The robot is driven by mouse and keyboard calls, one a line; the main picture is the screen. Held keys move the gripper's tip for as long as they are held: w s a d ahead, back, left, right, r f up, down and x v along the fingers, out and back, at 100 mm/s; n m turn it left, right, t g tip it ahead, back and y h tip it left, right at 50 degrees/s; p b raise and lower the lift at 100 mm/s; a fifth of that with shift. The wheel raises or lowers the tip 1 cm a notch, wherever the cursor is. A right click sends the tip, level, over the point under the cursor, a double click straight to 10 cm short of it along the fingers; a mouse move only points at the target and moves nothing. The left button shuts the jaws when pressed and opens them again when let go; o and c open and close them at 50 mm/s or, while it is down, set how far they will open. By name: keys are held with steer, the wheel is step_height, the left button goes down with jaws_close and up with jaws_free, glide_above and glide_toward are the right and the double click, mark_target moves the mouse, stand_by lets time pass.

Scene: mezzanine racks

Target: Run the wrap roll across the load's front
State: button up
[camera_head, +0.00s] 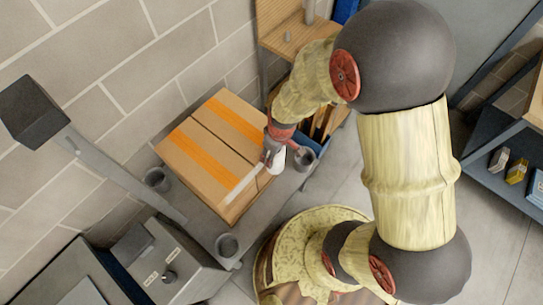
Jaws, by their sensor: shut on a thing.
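The load is a pair of brown cardboard boxes (190,152) side by side, with orange bands over their tops. They sit on a grey platform (190,207) against the brick wall. My gripper (273,150) is at the right end of the load's near side, shut on the white wrap roll (278,160). The roll is small here and partly hidden by the fingers. A pale strip (241,185) runs from near the roll down-left along the load's near top edge. I cannot tell whether the strip touches the boxes.
Grey cup-shaped posts stand at the platform's left (157,179), front (228,246) and right (304,158). A grey control box (165,265) with a knob is at the lower left. A wooden shelf (290,35) stands behind. A rack (500,150) with small boxes is at the right.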

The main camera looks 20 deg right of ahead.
steer(key=w+d+b, duration=0.1)
steer(key=w+d, duration=0.3)
steer(key=d, duration=0.2)
steer(key=shift+b, duration=0.35)
stand_by(0.7)
steer(key=s+d, duration=0.4)
steer(key=s, duration=0.1)
steer(key=shift+s+b, duration=0.3)
steer(key=shift+s, duration=0.1)
steer(key=shift+a, duration=0.1)
stand_by(1.8)
steer(key=shift+w+a, duration=0.65)
steer(key=shift+w, duration=0.35)
steer(key=shift+w+a, duration=0.6)
steer(key=shift+w, duration=0.35)
steer(key=shift+w+a, duration=0.7)
steer(key=shift+w, duration=0.25)
stand_by(0.3)
